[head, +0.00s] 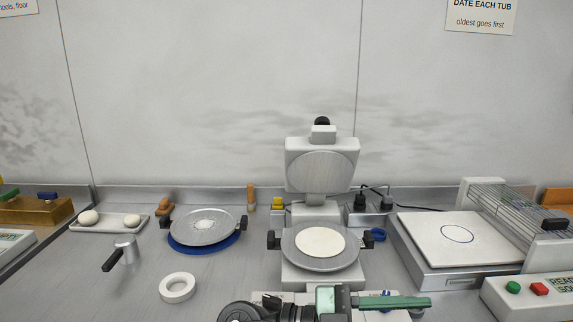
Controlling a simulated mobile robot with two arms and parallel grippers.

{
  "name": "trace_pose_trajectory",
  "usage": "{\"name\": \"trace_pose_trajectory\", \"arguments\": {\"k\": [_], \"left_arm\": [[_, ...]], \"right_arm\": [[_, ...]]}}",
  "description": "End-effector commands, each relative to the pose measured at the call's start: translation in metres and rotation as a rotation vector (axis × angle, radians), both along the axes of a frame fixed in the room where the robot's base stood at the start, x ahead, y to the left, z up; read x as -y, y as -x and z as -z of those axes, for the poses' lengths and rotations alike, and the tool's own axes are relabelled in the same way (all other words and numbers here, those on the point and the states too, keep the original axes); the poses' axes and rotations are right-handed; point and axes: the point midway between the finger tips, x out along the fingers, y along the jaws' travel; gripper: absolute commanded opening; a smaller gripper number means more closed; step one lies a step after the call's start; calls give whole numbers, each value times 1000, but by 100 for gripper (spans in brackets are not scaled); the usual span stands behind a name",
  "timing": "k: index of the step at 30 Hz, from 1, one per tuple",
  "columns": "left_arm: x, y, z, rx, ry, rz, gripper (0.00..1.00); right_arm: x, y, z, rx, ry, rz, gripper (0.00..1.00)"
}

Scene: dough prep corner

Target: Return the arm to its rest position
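My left arm crosses the bottom edge of the head view, folded close in front of me. A dark joint lies at its left, then a grey-green body. A green finger-like part, which I take as my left gripper (392,302), points right in front of the press. Only one finger shows clearly, so its opening cannot be told, and I see nothing held in it. My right gripper is not in view. The press (321,170) stands behind the arm with its lid raised. A pale flat dough disc (320,241) lies on its lower round plate.
A grey round plate (190,234) on a blue base, a white ring (177,288) and a black-handled tool (124,250) are left. A tray (105,227) holds two dough balls. A square board (425,235), wire rack (520,210) and button box (530,297) are right.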

Motion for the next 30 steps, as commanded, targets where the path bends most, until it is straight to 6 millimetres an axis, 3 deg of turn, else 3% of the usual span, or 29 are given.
{"name": "trace_pose_trajectory", "arguments": {"k": [3,7,11,15,17,20,24,27,30], "left_arm": [[-35,-35,-43,-92,304,-239,44],[-99,-89,-52,-224,513,-582,44],[-176,-133,-11,-395,565,-959,44],[-248,-149,67,-594,460,-1305,44],[-273,-144,105,-684,374,-1429,44],[-309,-121,170,-833,189,-1590,44],[-343,-65,249,-1031,-126,-1718,44],[-355,-22,287,-1141,-330,-1737,44],[-362,17,313,-1222,-502,-1723,44]], "right_arm": [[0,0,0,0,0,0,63],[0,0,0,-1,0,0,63],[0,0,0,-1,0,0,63],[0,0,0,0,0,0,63],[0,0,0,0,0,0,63],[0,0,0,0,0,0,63],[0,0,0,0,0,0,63],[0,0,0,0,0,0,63],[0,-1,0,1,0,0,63]]}}
